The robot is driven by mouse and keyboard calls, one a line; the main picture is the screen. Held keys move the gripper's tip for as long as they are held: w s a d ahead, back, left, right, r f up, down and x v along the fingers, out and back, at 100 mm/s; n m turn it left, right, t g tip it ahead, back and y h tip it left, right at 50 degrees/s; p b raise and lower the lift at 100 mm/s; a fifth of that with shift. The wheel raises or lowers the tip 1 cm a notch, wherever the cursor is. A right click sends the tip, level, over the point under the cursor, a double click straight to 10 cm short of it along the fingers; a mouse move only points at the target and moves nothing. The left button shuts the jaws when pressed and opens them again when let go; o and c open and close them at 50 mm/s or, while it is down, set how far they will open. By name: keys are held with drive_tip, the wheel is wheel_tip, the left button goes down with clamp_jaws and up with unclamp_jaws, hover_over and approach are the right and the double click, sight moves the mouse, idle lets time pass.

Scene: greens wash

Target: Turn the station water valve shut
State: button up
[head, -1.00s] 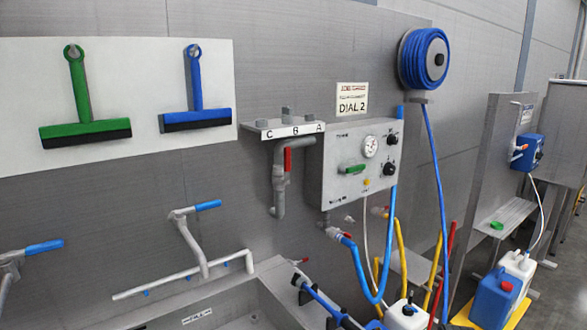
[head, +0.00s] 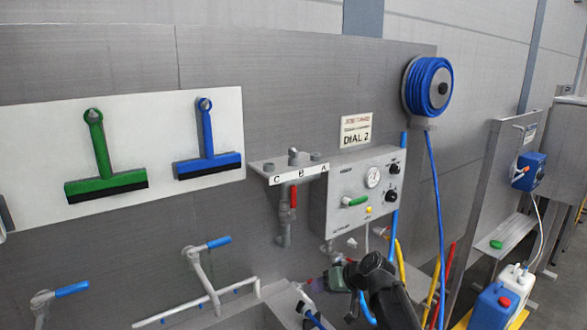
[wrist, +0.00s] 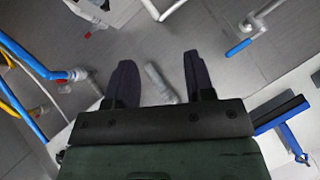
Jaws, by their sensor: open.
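I cannot tell which handle is the station water valve. My gripper (wrist: 158,68) is open in the wrist view, with two dark fingers apart. A short grey pipe piece (wrist: 158,82) shows between them, seemingly beyond and not gripped. In the head view my dark arm covers the hose fittings below the box.
A blue hose with a red-marked fitting (wrist: 72,75) and yellow hoses lie left in the wrist view. Blue-handled taps (head: 208,245) stand over the sink at lower left. Green and blue squeegees (head: 208,150) hang left. A blue hose reel (head: 428,87) is at upper right.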

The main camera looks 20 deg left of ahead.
drive_tip(key=w+a+r+n+t+y+p, duration=0.2)
drive_tip(key=w+a+r+y, duration=0.2)
drive_tip(key=w+a+r, duration=0.5)
drive_tip(key=n+t+b, duration=0.1)
drive_tip(key=t, duration=0.6)
approach(295, 196)
drive_tip(key=shift+y, duration=0.3)
drive_tip(key=x, duration=1)
drive_tip(key=shift+w+a+f, duration=0.1)
drive_tip(key=shift+w+a, duration=0.2)
clamp_jaws()
